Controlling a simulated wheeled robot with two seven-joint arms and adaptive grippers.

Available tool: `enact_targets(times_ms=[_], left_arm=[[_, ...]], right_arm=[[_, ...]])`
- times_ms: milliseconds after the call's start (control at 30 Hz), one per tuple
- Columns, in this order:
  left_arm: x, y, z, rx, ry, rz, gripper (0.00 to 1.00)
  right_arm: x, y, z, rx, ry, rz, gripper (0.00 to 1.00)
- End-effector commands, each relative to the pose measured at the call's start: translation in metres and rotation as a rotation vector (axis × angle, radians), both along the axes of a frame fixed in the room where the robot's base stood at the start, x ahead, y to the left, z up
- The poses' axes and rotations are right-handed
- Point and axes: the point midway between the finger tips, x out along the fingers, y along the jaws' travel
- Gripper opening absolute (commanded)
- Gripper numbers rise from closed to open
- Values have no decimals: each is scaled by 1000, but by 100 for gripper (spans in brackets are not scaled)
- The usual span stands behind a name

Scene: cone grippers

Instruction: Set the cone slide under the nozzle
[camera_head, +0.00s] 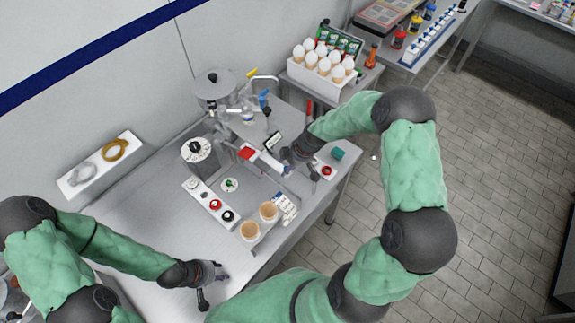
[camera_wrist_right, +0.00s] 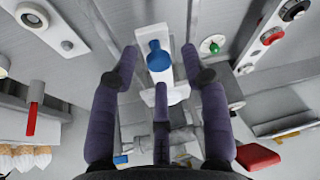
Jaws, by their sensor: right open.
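A white slide piece with a blue knob (camera_wrist_right: 160,58) lies between the fingers of my right gripper (camera_wrist_right: 160,65) in the wrist view. The fingers are spread on both sides of it, with visible gaps. In the head view my right gripper (camera_head: 292,160) is low over the machine's front right side and hides part of the white bar (camera_head: 266,161). The nozzle cannot be clearly made out. My left gripper (camera_head: 212,284) has its fingers apart, empty, over the table's front left.
A red block (camera_head: 246,152) sits at the bar's left end. The table's left part is mostly clear.

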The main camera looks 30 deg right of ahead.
Motion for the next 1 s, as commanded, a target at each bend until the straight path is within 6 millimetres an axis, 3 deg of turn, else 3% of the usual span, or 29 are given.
enact_targets(times_ms=[167, 600, 800, 1000], left_arm=[[0, 0, 0, 0, 0, 0, 40], [0, 0, 0, 0, 0, 0, 40], [0, 0, 0, 0, 0, 0, 40], [0, 0, 0, 0, 0, 0, 40]], right_arm=[[-4, -6, 19, -2, -3, -2, 46], [-25, -27, 93, -2, -3, -2, 46], [-30, -30, 107, -1, -1, 1, 46], [-31, -31, 110, 0, 0, 1, 46]])
